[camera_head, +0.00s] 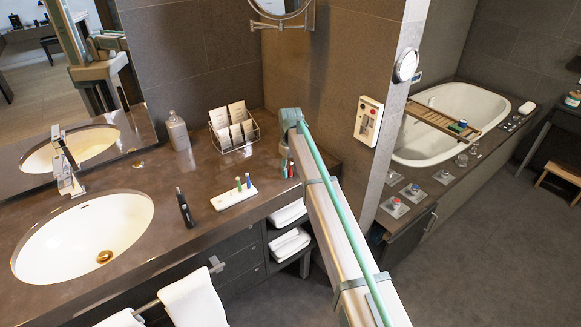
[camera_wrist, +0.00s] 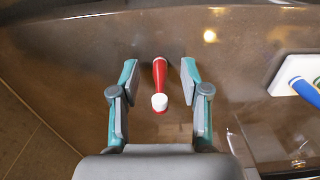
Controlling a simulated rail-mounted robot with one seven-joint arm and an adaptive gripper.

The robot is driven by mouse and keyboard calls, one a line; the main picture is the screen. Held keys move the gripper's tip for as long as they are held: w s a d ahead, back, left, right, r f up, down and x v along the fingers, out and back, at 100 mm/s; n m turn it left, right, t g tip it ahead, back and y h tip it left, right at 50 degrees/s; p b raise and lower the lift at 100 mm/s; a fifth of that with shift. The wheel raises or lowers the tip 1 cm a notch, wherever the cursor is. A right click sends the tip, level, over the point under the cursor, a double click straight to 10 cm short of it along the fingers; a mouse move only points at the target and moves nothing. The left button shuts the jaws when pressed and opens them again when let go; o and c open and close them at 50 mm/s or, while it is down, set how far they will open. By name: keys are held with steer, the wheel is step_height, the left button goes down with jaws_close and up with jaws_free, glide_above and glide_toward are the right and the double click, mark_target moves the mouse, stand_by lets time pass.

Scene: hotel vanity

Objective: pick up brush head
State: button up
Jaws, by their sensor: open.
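A red brush head (camera_wrist: 160,77) with a white end lies on the brown counter in the wrist view, between the two fingers of my gripper (camera_wrist: 159,68). The gripper is open, with one teal and grey finger on each side and a gap to the brush head on both sides. In the head view my gripper (camera_head: 288,165) is near the counter's right part, mostly hidden by my arm, and the red brush head cannot be made out clearly there. A blue brush head (camera_head: 238,183) and a green one (camera_head: 248,180) stand on a white tray (camera_head: 228,200).
The tray also shows at the right of the wrist view (camera_wrist: 266,148). A black toothbrush handle (camera_head: 185,207) stands left of the tray. A wall corner (camera_head: 380,120) is right of my arm.

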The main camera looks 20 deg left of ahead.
steer(key=shift+f, duration=0.25)
steer(key=c, duration=0.8)
steer(key=shift+r, duration=0.1)
